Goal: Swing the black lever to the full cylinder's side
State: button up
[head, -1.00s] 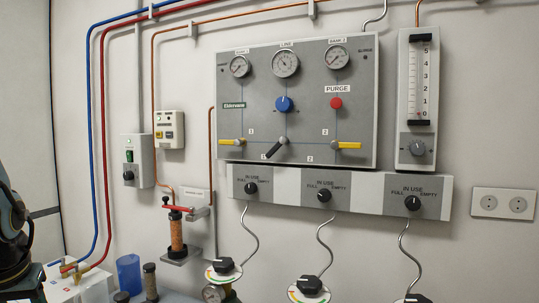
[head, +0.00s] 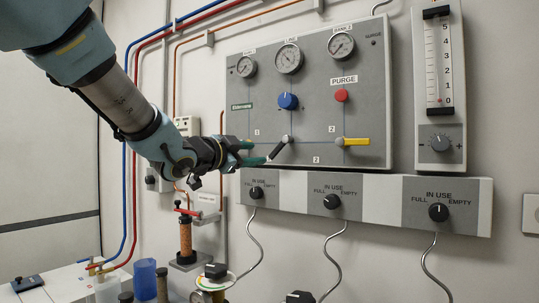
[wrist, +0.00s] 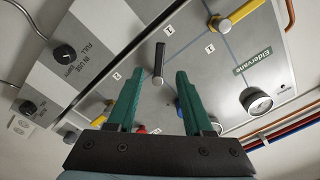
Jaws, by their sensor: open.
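The black lever (head: 279,148) sits low in the middle of the grey panel (head: 375,100) and slants down to the left from its pivot, toward the 1 side. My gripper (head: 259,152) is open, its green fingers reaching in from the left close to the lever's lower end. In the wrist view, the lever (wrist: 158,60) shows between and beyond the two fingertips (wrist: 158,73). I cannot tell whether a finger touches it. The bank 1 gauge (head: 247,67) and bank 2 gauge (head: 341,45) are too small to read. The cylinders' fill is not clear.
A yellow-handled valve (head: 355,141) is right of the lever; another yellow handle (wrist: 236,14) shows in the wrist view. The blue knob (head: 288,101) and red purge button (head: 341,95) sit above. The in-use knobs (head: 332,201) line the strip below. A flowmeter (head: 438,60) is right.

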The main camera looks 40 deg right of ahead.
aim_at(273, 153)
jog(key=p+x, duration=0.2)
jog(key=x, duration=0.6)
jog(key=shift+w+d, duration=0.1)
jog(key=shift+d, duration=0.1)
grip_shut()
dwell(1.1)
